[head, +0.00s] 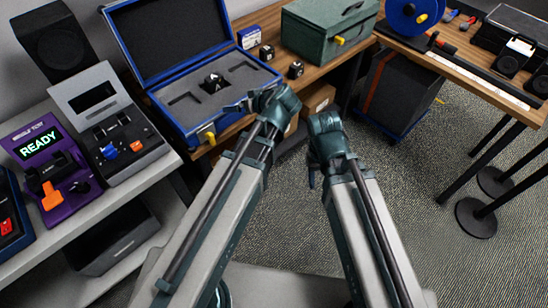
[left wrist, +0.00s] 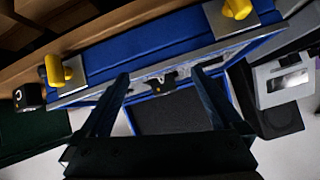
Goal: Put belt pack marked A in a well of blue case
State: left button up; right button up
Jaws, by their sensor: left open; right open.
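The blue case (head: 172,102) lies open on the wooden table, its lid raised at the back. One black belt pack (head: 213,83) with a pale mark sits in its grey foam, between empty recessed wells. Two more black belt packs, a farther one (head: 266,53) and a nearer one (head: 295,69), stand right of the case. I cannot read which is marked A. My left gripper (head: 236,107) is open over the case's front right edge. The left wrist view shows its spread, empty fingers (left wrist: 162,98) with the case's belt pack (left wrist: 157,82) beyond. My right gripper (head: 311,178) is open, low over the floor, its fingers mostly hidden.
A green toolbox (head: 326,35) and a small blue-and-white box (head: 249,37) stand behind the loose packs. Yellow latches (head: 210,137) stick out from the case front. Consoles (head: 105,110) fill the shelf at left.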

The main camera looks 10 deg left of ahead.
pick_arm(q)
jog(key=s+d+f+m+g+h, duration=0.3)
jog(key=s+d+f+m, duration=0.1)
jog(key=s+d, duration=0.3)
jog(key=s+d+f+m+g+h, duration=0.3)
jog(key=s+d+m, duration=0.4)
jog(key=s, duration=0.3)
jog(key=shift+d+f+h, duration=0.15)
jog(key=shift+f+h, duration=0.55)
jog(key=shift+f, duration=0.1)
jog(key=shift+s, duration=0.1)
notch_tip(320, 180, up, 6)
jog(key=p, duration=0.5)
jog(key=shift+f+p, duration=0.2)
jog(key=shift+p, duration=0.1)
